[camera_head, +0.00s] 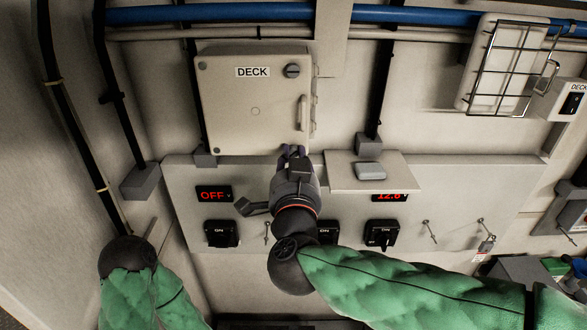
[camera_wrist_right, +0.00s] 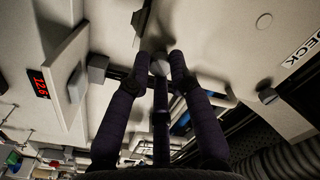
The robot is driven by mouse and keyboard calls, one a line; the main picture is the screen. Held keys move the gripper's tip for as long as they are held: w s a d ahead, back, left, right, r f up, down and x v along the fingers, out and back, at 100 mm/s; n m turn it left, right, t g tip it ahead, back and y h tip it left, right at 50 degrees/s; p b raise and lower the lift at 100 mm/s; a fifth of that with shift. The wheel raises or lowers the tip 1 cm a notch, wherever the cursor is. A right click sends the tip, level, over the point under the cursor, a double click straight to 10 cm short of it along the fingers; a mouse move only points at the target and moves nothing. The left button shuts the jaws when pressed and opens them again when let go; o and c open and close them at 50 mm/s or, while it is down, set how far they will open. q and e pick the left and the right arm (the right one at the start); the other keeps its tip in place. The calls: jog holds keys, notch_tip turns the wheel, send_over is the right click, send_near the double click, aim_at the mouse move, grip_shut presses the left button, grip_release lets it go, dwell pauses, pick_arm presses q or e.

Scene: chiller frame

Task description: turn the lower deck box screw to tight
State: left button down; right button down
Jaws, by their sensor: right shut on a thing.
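The pale deck box (camera_head: 230,115), labelled DECK, is on the wall in the head view. Its lid is closed. The upper screw (camera_head: 292,70) shows as a dark round knob at the lid's upper right. My right gripper (camera_head: 293,152) reaches up to the lid's lower right corner, and its fingers hide the lower screw in the head view. In the right wrist view, my right gripper (camera_wrist_right: 160,60) has its two dark fingers on either side of the lower screw's rounded grey head (camera_wrist_right: 159,67), shut on it. The screw's turn angle cannot be read.
A handle (camera_head: 303,112) stands out on the lid's right side, just above my right gripper. Below is a panel (camera_head: 470,190) with switches and a red OFF display (camera_head: 213,194). A ledge (camera_head: 400,175) juts out right of my gripper.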

jog(key=m+b, duration=0.1)
jog(key=m, duration=0.1)
jog(key=m+b, duration=0.2)
jog(key=shift+f+m, duration=0.2)
jog(key=shift+m, duration=0.2)
jog(key=shift+r+m+b, duration=0.1)
jog(key=shift+m+b, duration=1.55)
jog(key=shift+m, duration=0.35)
jog(key=c, duration=1.1)
grip_release()
jog(key=shift+r, duration=0.1)
jog(key=s, duration=1.2)
jog(key=shift+f, duration=0.25)
